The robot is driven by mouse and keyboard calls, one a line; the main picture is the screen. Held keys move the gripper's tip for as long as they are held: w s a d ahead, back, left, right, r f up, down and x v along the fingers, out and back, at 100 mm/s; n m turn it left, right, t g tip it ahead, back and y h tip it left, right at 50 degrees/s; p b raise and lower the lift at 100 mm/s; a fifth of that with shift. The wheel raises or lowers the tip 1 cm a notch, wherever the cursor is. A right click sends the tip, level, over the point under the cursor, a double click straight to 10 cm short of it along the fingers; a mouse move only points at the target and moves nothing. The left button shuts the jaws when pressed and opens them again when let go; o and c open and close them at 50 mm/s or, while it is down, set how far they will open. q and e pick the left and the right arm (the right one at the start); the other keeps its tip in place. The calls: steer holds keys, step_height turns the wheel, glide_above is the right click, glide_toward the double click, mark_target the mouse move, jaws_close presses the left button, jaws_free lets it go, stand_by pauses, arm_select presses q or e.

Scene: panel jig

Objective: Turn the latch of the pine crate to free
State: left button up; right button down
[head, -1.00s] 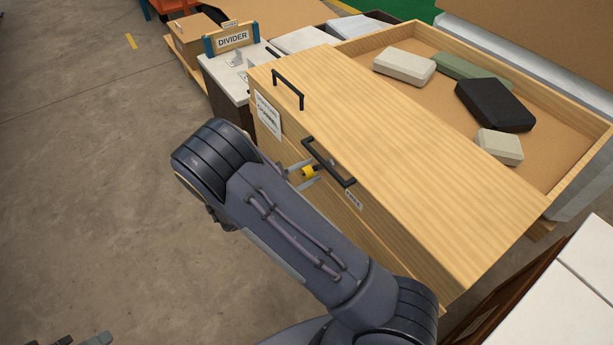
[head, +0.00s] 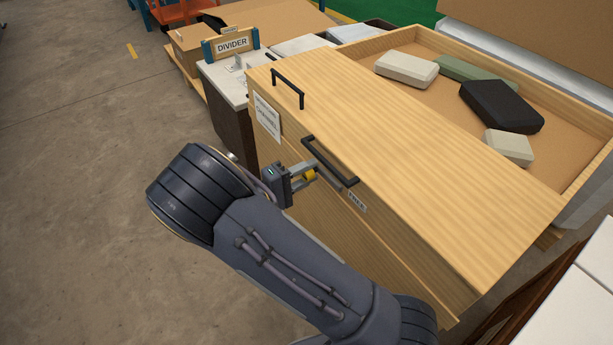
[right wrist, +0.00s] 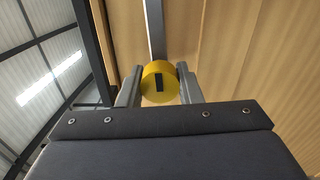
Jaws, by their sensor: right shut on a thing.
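The pine crate (head: 400,150) is a large pale wooden box with a flat top panel and two black bar handles. Its latch is a yellow round knob (head: 310,175) on the front face, just below the nearer handle. My right gripper (head: 306,172) is shut on the knob, with one finger on each side. The right wrist view shows the yellow knob (right wrist: 153,91) between the fingertips, with a dark mark on its face running nearly upright. The rest of the latch is largely hidden. My left gripper is out of view.
The nearer black handle (head: 330,160) runs close above my right gripper. Several cases, one black (head: 502,106), lie in the open tray behind. Bare floor (head: 80,200) lies left.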

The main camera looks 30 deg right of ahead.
steer(key=shift+m, duration=0.4)
steer(key=c, duration=1)
jaws_free()
steer(key=a, duration=0.5)
steer(key=a+p, duration=0.1)
steer(key=a, duration=0.2)
steer(key=shift+s, duration=0.3)
steer(key=shift+d, duration=0.1)
